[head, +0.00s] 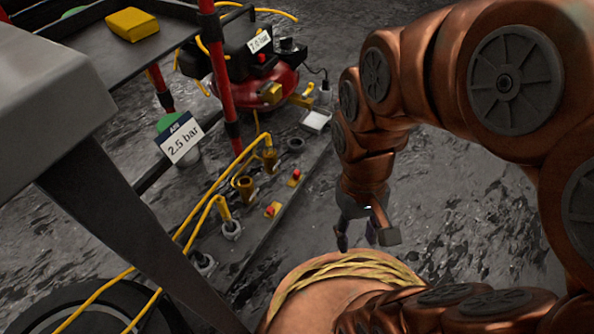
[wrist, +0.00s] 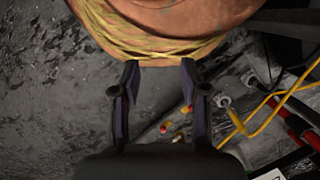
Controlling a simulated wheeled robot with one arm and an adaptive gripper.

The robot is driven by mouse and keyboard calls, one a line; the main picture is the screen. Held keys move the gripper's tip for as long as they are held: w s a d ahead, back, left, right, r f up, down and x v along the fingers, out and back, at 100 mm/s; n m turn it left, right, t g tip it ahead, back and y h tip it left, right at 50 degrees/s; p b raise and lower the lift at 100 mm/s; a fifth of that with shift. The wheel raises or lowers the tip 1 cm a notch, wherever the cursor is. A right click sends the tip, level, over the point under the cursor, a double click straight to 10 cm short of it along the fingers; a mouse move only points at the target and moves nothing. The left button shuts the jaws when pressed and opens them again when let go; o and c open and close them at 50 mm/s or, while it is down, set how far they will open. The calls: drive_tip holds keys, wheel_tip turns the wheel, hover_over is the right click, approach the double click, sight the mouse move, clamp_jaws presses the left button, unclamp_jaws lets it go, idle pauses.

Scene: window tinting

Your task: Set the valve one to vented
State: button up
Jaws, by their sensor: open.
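A grey strip on the floor carries two small brass valves with red tips, a nearer one (head: 273,209) and a farther one (head: 294,177). No readable label shows which is valve one, and their settings are too small to tell. My gripper (head: 356,236) is right of the strip, apart from the valves and pointing down. In the wrist view its two fingers (wrist: 160,76) are spread with nothing between them.
Brass fittings (head: 245,187) with yellow hoses line the strip. Behind are a red compressor (head: 277,84) and a red-posted cart (head: 229,80) with a yellow block (head: 132,24). A "2.5 bar" sign (head: 179,138) stands left. Coiled yellow cord (head: 340,268) lies near my gripper. Floor at right is clear.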

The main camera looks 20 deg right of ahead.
drive_tip(key=shift+w+r, duration=0.2)
drive_tip(key=shift+w, duration=0.25)
drive_tip(key=c, duration=0.3)
drive_tip(key=shift+m, duration=0.3)
drive_tip(key=w, duration=0.2)
drive_tip(key=w+r+p, duration=0.1)
drive_tip(key=w, duration=0.1)
drive_tip(key=shift+a+r, duration=0.1)
drive_tip(key=shift+r, duration=0.05)
clamp_jaws()
drive_tip(key=w+d+f+m+y+p, duration=0.2)
drive_tip(key=w+m+p, duration=0.25)
drive_tip(key=w, duration=2.45)
drive_tip(key=w+d+f+m+p, duration=0.2)
drive_tip(key=w+d+f+p, duration=0.15)
drive_tip(key=w+f, duration=0.65)
drive_tip(key=w+d+f+m+p, duration=0.1)
drive_tip(key=w+f, duration=0.1)
drive_tip(key=f, duration=0.4)
drive_tip(key=w+d+f+m+y+p, duration=0.1)
drive_tip(key=w+f+p, duration=0.1)
drive_tip(key=f, duration=0.4)
drive_tip(key=shift+w+d+f, duration=0.3)
drive_tip(key=shift+w, duration=0.2)
